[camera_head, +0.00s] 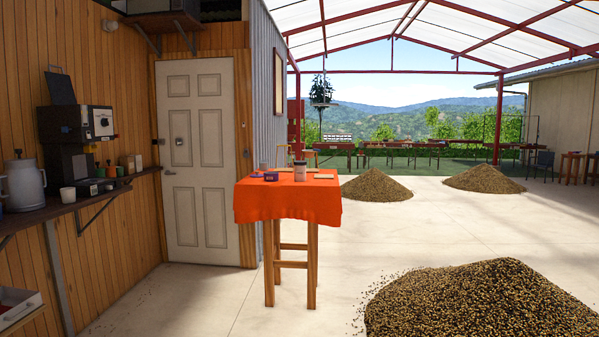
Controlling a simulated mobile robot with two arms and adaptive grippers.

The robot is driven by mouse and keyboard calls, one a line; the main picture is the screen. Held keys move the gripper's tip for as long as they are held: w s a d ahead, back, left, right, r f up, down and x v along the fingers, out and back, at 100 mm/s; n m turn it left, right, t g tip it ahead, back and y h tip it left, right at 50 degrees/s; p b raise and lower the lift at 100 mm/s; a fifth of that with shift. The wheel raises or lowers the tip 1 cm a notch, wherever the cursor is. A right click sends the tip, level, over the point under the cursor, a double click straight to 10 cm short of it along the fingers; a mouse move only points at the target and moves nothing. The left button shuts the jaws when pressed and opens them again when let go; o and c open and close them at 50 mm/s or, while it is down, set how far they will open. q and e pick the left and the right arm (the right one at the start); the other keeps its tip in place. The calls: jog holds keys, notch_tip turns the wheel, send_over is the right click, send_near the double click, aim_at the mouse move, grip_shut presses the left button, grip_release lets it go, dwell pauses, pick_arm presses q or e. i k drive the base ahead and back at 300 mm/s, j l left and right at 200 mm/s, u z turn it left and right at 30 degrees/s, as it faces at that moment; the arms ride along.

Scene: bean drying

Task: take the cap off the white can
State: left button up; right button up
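A small white can (300,174) with a dark top stands upright on a tall wooden table covered with an orange cloth (287,204). It is too small here to tell whether the dark top is a separate cap. The table stands a little left of the middle of the view, some way ahead of me. Neither of my grippers shows in the head view.
Small items, among them a purple box (271,176), lie near the can. A wall shelf (75,205) with a coffee machine (80,130) runs along the left. A large bean pile (480,303) covers the front right floor. Bare concrete (300,318) lies before the table.

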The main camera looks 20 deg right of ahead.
aim_at(301, 171)
jog(key=i+l+z, duration=0.35)
jog(key=i, duration=0.5)
jog(key=i+z, duration=0.35)
jog(key=i, duration=2.45)
